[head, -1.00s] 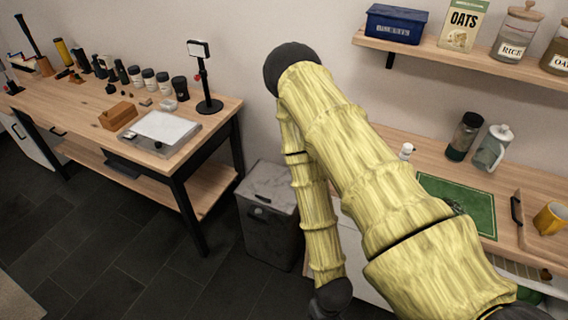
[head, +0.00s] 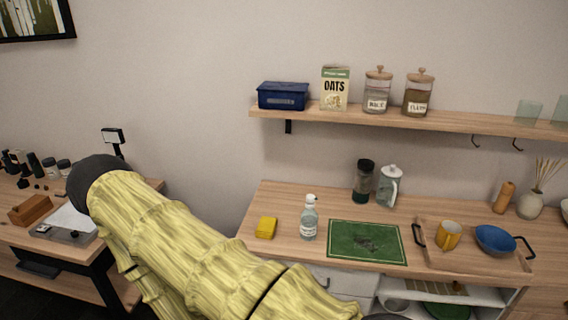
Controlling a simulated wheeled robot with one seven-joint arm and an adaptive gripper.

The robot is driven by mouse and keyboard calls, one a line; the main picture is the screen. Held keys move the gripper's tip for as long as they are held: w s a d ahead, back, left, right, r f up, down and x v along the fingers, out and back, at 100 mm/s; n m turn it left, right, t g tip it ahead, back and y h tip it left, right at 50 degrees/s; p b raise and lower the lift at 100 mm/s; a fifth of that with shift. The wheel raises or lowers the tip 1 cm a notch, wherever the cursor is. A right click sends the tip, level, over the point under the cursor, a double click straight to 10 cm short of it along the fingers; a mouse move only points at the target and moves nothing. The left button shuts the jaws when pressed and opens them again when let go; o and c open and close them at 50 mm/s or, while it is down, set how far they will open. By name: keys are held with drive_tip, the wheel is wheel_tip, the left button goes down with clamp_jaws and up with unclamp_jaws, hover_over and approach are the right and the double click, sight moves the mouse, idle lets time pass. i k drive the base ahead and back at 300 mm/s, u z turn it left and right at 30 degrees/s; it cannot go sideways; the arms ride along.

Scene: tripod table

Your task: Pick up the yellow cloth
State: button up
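In the head view a small folded yellow cloth (head: 266,228) lies on the wooden counter, near its left end. It is to the left of a clear pump bottle (head: 309,218) and apart from it. My yellow-sleeved arm reaches across the lower left of the view, left of and in front of the cloth. My gripper is not in view, so its distance from the cloth and whether it is open cannot be seen.
A green mat (head: 367,241) lies right of the bottle, then a wooden tray (head: 470,262) with a yellow mug (head: 449,235) and a blue bowl (head: 495,240). A dark jar (head: 363,181) and a pitcher (head: 389,187) stand behind. A shelf (head: 400,119) hangs above.

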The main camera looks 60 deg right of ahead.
sight(266, 226)
drive_tip(key=k, duration=0.4)
drive_tip(key=z, duration=1.2)
drive_tip(key=i, duration=0.45)
drive_tip(key=u, duration=0.05)
